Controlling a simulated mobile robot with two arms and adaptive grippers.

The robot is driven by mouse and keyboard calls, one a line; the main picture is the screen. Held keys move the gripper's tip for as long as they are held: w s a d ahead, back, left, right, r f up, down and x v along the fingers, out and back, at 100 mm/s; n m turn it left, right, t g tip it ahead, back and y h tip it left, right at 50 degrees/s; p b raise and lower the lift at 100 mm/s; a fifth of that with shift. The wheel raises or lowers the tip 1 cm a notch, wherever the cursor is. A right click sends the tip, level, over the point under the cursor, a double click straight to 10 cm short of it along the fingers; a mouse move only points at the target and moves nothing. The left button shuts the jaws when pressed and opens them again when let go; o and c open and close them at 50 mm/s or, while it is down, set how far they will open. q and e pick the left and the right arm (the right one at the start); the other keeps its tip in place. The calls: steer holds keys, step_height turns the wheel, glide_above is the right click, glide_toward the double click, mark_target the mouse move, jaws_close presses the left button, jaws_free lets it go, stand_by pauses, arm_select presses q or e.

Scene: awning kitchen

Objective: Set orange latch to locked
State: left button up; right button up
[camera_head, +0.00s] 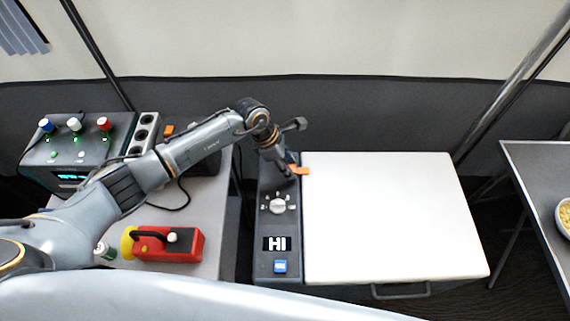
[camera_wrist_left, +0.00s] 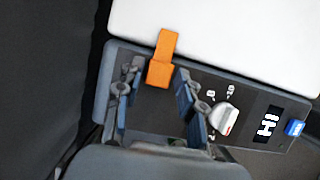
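The orange latch (camera_head: 303,170) sits at the back left corner of the white lid (camera_head: 390,220). In the left wrist view the latch (camera_wrist_left: 161,62) reaches from the dark control panel (camera_wrist_left: 250,95) over the lid's edge. My left gripper (camera_head: 286,172) is at the back end of the panel, over the latch. In the left wrist view its fingers (camera_wrist_left: 158,82) are spread, with the latch's near end between and just ahead of their tips. I see no clear contact. The gripper partly hides the latch in the head view. My right gripper is not in view.
The panel has a white knob (camera_head: 278,206), a display (camera_head: 277,244) reading "HI" and a blue button (camera_head: 280,266). On the left table are a red device (camera_head: 180,247) and a dark box with knobs (camera_head: 75,140). A grey table (camera_head: 540,170) stands right.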

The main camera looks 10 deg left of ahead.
arm_select(q)
steer(key=shift+o, duration=0.3)
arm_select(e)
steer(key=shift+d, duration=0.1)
arm_select(q)
steer(key=v, duration=1.2)
steer(key=shift+d, duration=0.15)
